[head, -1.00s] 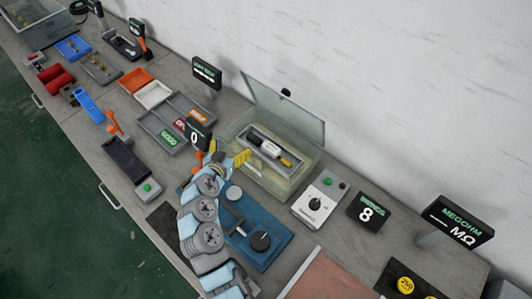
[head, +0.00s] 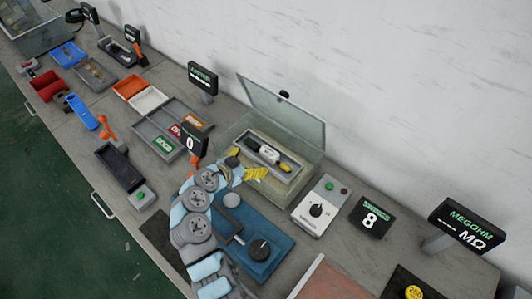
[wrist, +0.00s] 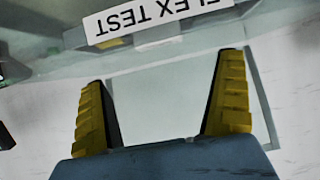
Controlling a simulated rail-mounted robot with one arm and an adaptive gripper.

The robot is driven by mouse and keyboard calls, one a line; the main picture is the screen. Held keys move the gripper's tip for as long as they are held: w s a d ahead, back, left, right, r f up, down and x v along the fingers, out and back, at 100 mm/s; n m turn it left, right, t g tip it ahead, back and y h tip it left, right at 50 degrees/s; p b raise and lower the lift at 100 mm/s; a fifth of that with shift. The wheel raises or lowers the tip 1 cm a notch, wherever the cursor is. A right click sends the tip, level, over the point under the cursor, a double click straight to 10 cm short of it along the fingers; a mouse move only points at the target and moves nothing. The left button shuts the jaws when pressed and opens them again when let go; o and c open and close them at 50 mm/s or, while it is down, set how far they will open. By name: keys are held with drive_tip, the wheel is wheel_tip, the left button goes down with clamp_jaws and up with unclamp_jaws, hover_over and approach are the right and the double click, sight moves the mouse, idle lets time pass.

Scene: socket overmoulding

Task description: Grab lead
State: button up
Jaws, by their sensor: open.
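A dark, white and yellow piece, probably the lead (head: 268,154), lies in a grey holder (head: 292,176) inside a clear box (head: 240,128) with its lid raised. My gripper (head: 256,174) has yellow ribbed fingers and is at the front left of the box, in front of the holder in the head view. I cannot tell its height over the box rim. In the wrist view my gripper (wrist: 165,68) is open with nothing between its fingers. An upside-down label reading FLEX TEST (wrist: 155,18) shows beyond the fingers; the lead cannot be made out there.
A blue fixture (head: 265,249) lies in front, near my arm. A sorting tray (head: 163,132) and a display reading 0 (head: 190,140) are left.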

sight(269, 153)
drive_tip(key=x, duration=0.5)
drive_tip(key=shift+w+d+f, duration=0.15)
drive_tip(key=shift+w+d, duration=0.05)
drive_tip(key=shift+w, duration=0.1)
drive_tip(key=shift+p+x, duration=0.4)
drive_tip(key=shift+x, duration=2.25)
drive_tip(key=c, duration=1.2)
